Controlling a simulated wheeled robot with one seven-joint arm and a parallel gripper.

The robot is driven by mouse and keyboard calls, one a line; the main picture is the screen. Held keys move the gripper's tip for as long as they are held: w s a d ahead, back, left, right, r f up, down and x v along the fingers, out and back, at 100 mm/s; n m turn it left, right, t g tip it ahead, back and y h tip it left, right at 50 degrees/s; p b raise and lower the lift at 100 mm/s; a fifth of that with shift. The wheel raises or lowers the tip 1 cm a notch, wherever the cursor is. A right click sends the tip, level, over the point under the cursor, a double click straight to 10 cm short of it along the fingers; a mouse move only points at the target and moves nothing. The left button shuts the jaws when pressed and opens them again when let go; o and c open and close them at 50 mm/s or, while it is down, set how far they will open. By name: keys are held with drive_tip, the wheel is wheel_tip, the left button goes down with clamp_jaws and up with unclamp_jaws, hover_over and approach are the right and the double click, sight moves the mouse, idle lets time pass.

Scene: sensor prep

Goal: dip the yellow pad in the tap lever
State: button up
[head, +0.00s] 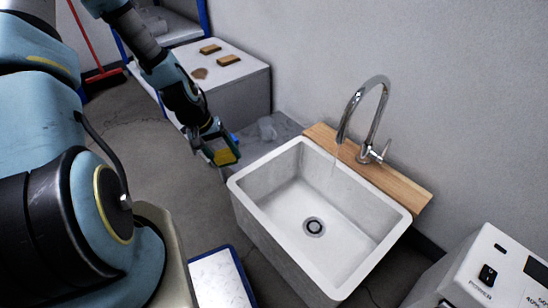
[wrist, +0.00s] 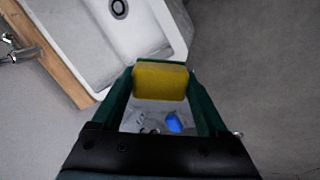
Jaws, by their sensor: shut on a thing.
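My gripper (head: 222,155) is shut on the yellow pad (head: 224,157), holding it in the air to the left of the white sink. The pad also shows between the green fingers in the wrist view (wrist: 160,81). The chrome tap (head: 374,105) stands on a wooden board behind the sink, with its lever (head: 384,151) at the right of its base. In the wrist view the tap (wrist: 20,52) is cut off at the left edge.
The white sink (head: 234,184) is empty, with a dark drain (head: 313,226). The wooden board (head: 405,187) runs along the wall. A white cabinet (head: 245,70) with two brown blocks stands at the back left. A machine with a switch (head: 488,275) stands at the lower right.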

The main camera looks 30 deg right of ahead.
drive_tip(key=s+d+f+b, duration=0.1)
drive_tip(key=s+d, duration=0.3)
drive_tip(key=d, duration=0.4)
drive_tip(key=s+d+f+m+h, duration=0.1)
drive_tip(key=s+d, duration=0.4)
drive_tip(key=d, duration=0.3)
drive_tip(key=s+d+f+g+b, duration=0.1)
drive_tip(key=s+d, duration=0.4)
drive_tip(key=d, duration=0.3)
drive_tip(key=shift+d+h+b, duration=0.25)
drive_tip(key=shift+h+b, duration=0.1)
drive_tip(key=shift+h, duration=0.05)
